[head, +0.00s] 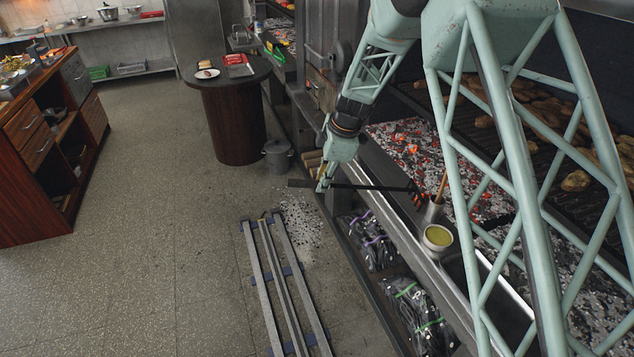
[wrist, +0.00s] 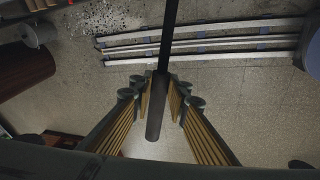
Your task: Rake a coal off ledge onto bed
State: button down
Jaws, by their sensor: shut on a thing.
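My gripper (head: 323,184) is shut on the dark handle of a rake (head: 375,187) beside the front of the grill. In the wrist view the handle (wrist: 168,40) runs between the two ribbed fingers of my gripper (wrist: 162,92), with its butt end toward the camera. The rake's toothed head (head: 418,196) is at the right, near the bed's front edge; whether it touches anything is unclear. The glowing coal bed (head: 407,145) lies behind the metal ledge (head: 387,213). I cannot make out a separate coal on the ledge.
A metal cup with a wooden-handled tool (head: 433,212) and a bowl of yellow-green liquid (head: 438,237) stand near the rake head. Bagged charcoal (head: 420,310) lies below. Metal rails (head: 278,280) run along the floor. A bucket (head: 277,156) and round table (head: 232,125) stand farther back.

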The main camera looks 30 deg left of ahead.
jog(key=shift+w+d+p, duration=1.85)
jog(key=shift+w+d, duration=1.25)
jog(key=shift+w, duration=0.4)
jog(key=shift+s+a+r+b, duration=0.55)
jog(key=shift+s+a+r, duration=0.95)
jog(key=shift+s, duration=0.15)
jog(key=shift+s+a, duration=0.1)
